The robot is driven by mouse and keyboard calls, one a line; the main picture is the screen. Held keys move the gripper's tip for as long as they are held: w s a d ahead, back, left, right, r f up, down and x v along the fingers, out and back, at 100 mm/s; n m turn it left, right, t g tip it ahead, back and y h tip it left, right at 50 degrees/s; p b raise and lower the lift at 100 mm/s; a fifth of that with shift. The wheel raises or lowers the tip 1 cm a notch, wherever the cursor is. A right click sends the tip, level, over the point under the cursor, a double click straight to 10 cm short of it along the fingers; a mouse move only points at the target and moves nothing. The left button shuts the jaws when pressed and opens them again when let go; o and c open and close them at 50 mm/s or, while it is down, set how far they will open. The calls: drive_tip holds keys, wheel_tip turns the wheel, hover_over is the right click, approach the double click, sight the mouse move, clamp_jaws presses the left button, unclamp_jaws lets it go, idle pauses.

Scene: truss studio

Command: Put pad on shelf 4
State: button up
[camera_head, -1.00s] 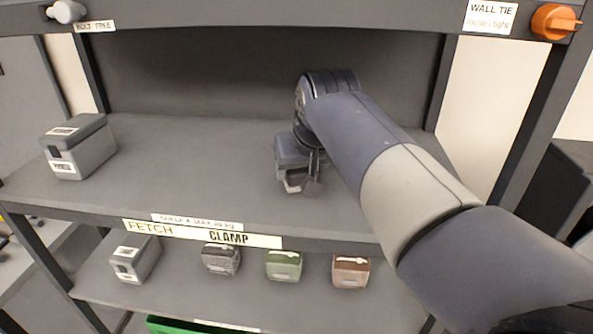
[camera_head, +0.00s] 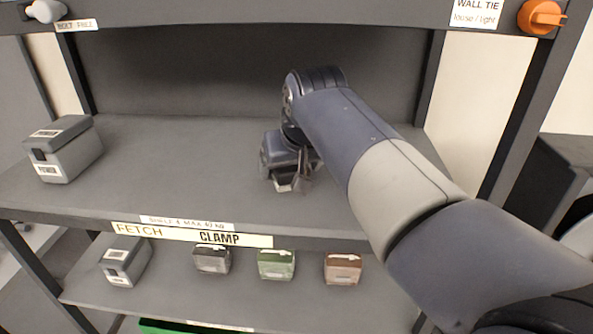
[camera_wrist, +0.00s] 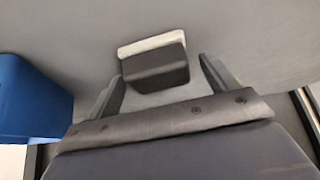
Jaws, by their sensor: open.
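Shelf 4 (camera_head: 180,175) is the grey middle board, with a label on its front edge (camera_head: 187,222) that appears to read SHELF 4. My gripper (camera_head: 291,186) points down over the middle of this shelf, open. In the wrist view its two fingers (camera_wrist: 165,88) stand apart. A dark block with a pale strip along one side (camera_wrist: 155,70), probably the pad, rests on the grey surface between and just beyond the fingertips. Gaps show between the block and both fingers. In the head view the block cannot be told apart from the gripper.
A grey lidded box (camera_head: 62,150) stands at the shelf's left end. The lower shelf holds another grey box (camera_head: 125,262) and dark, green (camera_head: 276,265) and brown (camera_head: 342,268) blocks. A blue box-like thing (camera_wrist: 32,100) is left in the wrist view. Uprights flank the shelf.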

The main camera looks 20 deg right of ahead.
drive_tip(key=b+v, duration=0.1)
drive_tip(key=v, duration=0.4)
drive_tip(key=shift+s+r, duration=0.1)
drive_tip(key=shift+r, duration=0.05)
drive_tip(key=s+b, duration=0.2)
drive_tip(key=s, duration=0.9)
drive_tip(key=shift+s+b, duration=0.4)
drive_tip(key=shift+w, duration=0.1)
drive_tip(key=p, duration=0.3)
approach(293, 168)
drive_tip(key=x, duration=0.4)
drive_tip(key=shift+w+f, duration=0.3)
drive_tip(key=p+x, duration=0.1)
drive_tip(key=x, duration=0.4)
drive_tip(key=shift+w+r, duration=0.2)
drive_tip(key=shift+w+f, duration=0.2)
drive_tip(key=shift+f, duration=0.3)
drive_tip(key=shift+r, duration=0.2)
drive_tip(key=shift+r, duration=0.1)
